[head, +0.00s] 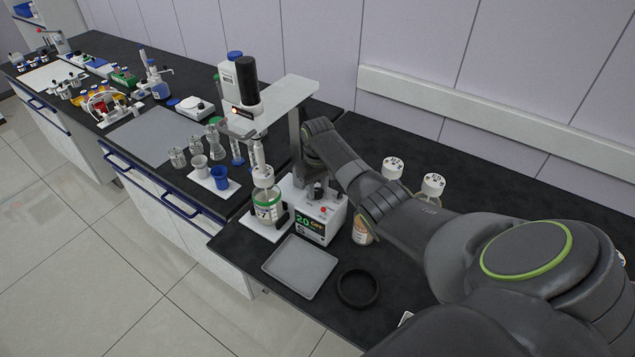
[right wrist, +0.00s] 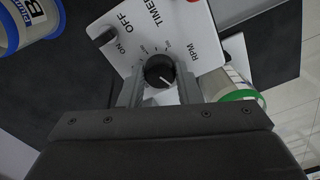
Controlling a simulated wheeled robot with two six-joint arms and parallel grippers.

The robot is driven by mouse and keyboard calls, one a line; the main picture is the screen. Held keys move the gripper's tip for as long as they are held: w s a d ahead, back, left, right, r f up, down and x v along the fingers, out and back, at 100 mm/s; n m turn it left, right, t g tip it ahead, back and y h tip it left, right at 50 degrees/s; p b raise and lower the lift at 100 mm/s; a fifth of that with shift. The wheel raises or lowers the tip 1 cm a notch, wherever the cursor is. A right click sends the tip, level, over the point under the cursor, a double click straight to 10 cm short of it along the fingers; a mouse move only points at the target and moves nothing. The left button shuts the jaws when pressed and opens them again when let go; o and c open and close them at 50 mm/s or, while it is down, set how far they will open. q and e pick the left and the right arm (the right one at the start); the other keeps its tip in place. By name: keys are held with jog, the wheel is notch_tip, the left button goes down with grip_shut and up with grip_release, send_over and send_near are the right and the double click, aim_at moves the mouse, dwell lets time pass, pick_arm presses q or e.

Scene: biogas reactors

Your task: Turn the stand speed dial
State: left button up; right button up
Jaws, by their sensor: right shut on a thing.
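The stand's white control box (head: 317,215) stands on the black bench, with a display reading 20 and OFF. The black speed dial (right wrist: 159,71) sits on its top panel, beside RPM and TIMER lettering and a printed scale. A white pointer line shows on the dial. My right gripper (right wrist: 160,86) reaches down to the panel, with one finger on each side of the dial, shut on it. In the head view my right arm partly hides the dial area. An ON/OFF switch (right wrist: 104,37) is beside the dial. My left gripper is not in view.
A glass jar with a green ring (head: 268,207) stands under the stand's stirrer head (head: 246,82). A grey tray (head: 300,267) and a black ring (head: 358,288) lie in front. White-capped bottles (head: 433,185) stand behind my arm. Beakers and bottles fill the left bench.

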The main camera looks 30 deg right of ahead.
jog(key=m, duration=0.2)
jog(key=shift+r+m+p, duration=0.1)
jog(key=shift+m+p, duration=0.25)
jog(key=shift+m, duration=0.05)
jog(key=m, duration=0.6)
jog(key=shift+w, duration=0.1)
jog(key=m, duration=0.5)
jog(key=shift+m, duration=0.4)
jog(key=m, duration=0.4)
jog(key=shift+m, duration=0.3)
jog(key=o, duration=1)
